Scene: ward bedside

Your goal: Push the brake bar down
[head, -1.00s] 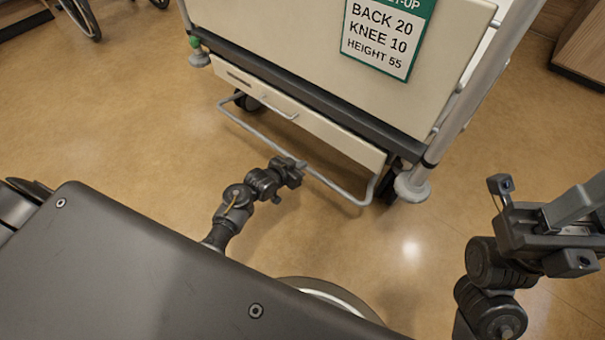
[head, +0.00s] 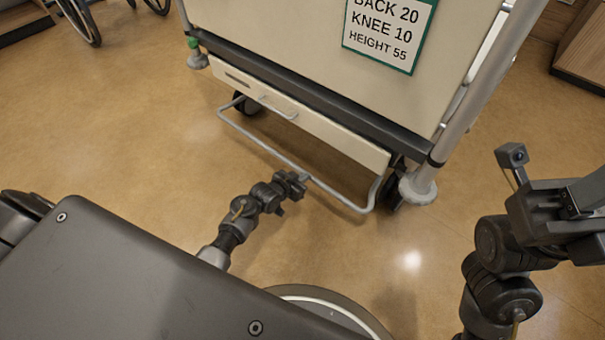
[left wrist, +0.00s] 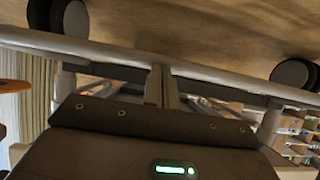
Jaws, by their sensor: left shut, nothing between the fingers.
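The brake bar (head: 262,146) is a grey bent tube hanging in front of the bed's foot end, low above the floor. It also crosses the left wrist view (left wrist: 95,50). My left gripper (head: 303,177) is shut and empty, with its fingertips at the bar, right of the bar's middle. In the left wrist view the closed fingers (left wrist: 160,85) overlap the bar; they look to be touching it from above, though the exact contact is hard to see.
The bed's foot panel (head: 320,60) with a settings sign (head: 388,32) rises behind the bar. A pale drawer front (head: 330,135) is above the bar. A corner bumper (head: 417,190) and bed post stand at right. Open floor (head: 120,120) lies to the left.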

